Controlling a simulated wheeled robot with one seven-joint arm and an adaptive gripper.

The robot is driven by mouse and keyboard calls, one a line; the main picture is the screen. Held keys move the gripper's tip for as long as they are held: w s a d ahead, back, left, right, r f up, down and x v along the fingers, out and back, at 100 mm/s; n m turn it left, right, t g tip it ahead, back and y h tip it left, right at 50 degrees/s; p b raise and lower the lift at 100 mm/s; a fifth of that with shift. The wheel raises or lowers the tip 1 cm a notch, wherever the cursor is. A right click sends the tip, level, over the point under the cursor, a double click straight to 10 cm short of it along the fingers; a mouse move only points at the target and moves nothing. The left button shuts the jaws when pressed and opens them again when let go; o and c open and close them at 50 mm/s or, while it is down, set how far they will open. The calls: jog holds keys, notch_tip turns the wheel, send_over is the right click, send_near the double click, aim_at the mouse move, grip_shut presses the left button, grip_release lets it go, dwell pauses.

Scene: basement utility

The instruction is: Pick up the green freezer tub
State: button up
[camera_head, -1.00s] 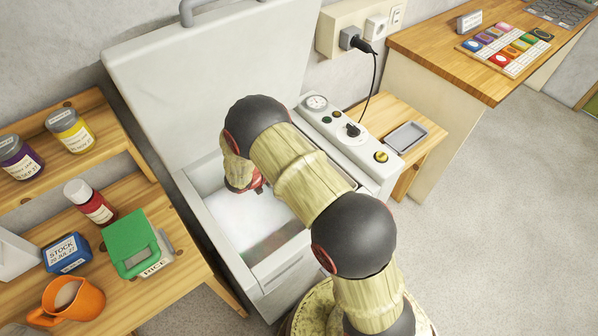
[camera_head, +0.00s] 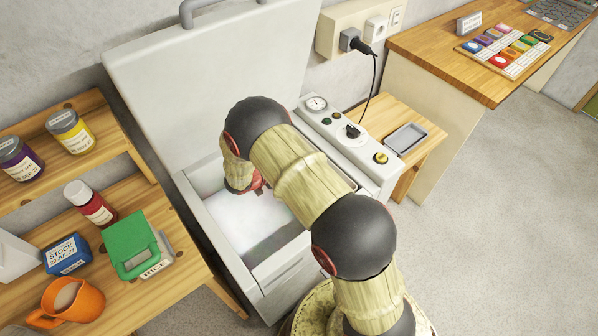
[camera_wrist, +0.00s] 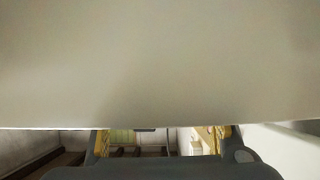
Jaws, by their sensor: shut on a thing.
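The chest freezer (camera_head: 295,262) stands open, with white frost (camera_head: 240,215) inside. My gripper is down in the freezer behind my own arm in the head view, so its jaws are hidden there. In the wrist view my gripper (camera_wrist: 160,138) shows at the bottom edge, its two fingers apart. A large, pale, flat surface (camera_wrist: 160,65) fills most of that view, very close to the camera. I cannot tell whether it belongs to the held thing. No green freezer tub can be clearly made out inside the freezer; what the jaws hold is hidden.
The raised freezer lid (camera_head: 215,85) stands behind. The wooden shelf at left holds a green-topped RICE box (camera_head: 128,240), a blue STOCK tub (camera_head: 68,254), an orange jug (camera_head: 72,302) and a red bottle (camera_head: 92,203). A grey tray (camera_head: 406,138) lies right of the control panel.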

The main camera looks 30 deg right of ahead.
jog(key=c, duration=0.3)
